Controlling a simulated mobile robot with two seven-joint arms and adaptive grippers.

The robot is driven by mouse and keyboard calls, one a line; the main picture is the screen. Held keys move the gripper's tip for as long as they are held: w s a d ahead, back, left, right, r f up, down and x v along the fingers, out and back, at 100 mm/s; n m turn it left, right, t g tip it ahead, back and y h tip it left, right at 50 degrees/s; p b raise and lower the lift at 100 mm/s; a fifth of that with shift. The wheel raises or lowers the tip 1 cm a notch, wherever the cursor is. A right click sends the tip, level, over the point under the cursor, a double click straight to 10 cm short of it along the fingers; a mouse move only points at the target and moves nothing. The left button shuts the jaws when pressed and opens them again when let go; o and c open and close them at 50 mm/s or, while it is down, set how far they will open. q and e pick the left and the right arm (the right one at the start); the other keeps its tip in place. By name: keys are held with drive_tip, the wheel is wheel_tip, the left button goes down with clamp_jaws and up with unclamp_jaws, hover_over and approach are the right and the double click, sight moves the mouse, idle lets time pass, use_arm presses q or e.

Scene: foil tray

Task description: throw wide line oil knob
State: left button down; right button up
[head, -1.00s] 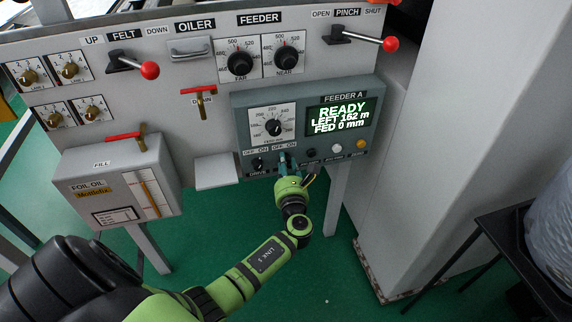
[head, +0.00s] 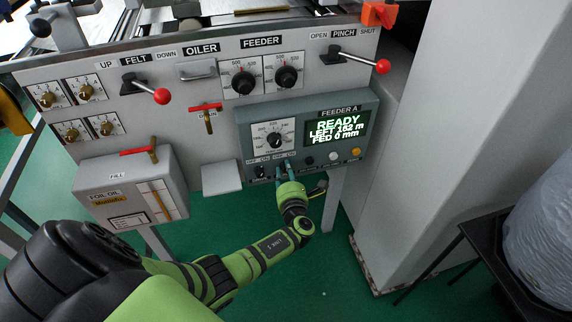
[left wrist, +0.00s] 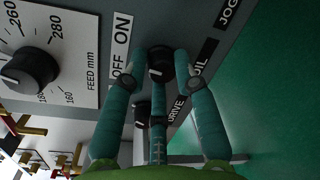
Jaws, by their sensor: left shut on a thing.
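The line oil knob (left wrist: 160,62) is a small black round knob in the left wrist view, beside a label ending in "OIL" and near OFF and ON marks. A light mark on it seems to face the lower left, on the OFF side. My left gripper (left wrist: 161,75) has its teal fingers shut around this knob. In the head view the left gripper (head: 283,165) reaches up to the lower edge of the FEEDER A box (head: 368,118), and its fingers hide the knob. My right gripper is not in view.
The black DRIVE knob (head: 260,172) sits just left of the fingers. A feed dial (head: 275,138) is above, and a white button (head: 333,157) and amber button (head: 356,153) are to the right.

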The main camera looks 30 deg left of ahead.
use_arm(q)
drive_tip(key=shift+w+r+m+g+p, duration=0.15)
drive_tip(key=shift+m+p, duration=0.55)
drive_tip(key=shift+m, duration=0.35)
drive_tip(key=shift+r+m+g+p, duration=0.15)
drive_tip(key=shift+m+p, duration=0.5)
drive_tip(key=shift+m, duration=0.4)
drive_tip(key=c, duration=1)
unclamp_jaws()
drive_tip(key=shift+f, duration=0.1)
drive_tip(key=shift+o, duration=0.2)
drive_tip(key=shift+d+f, duration=0.1)
drive_tip(key=v, duration=1.2)
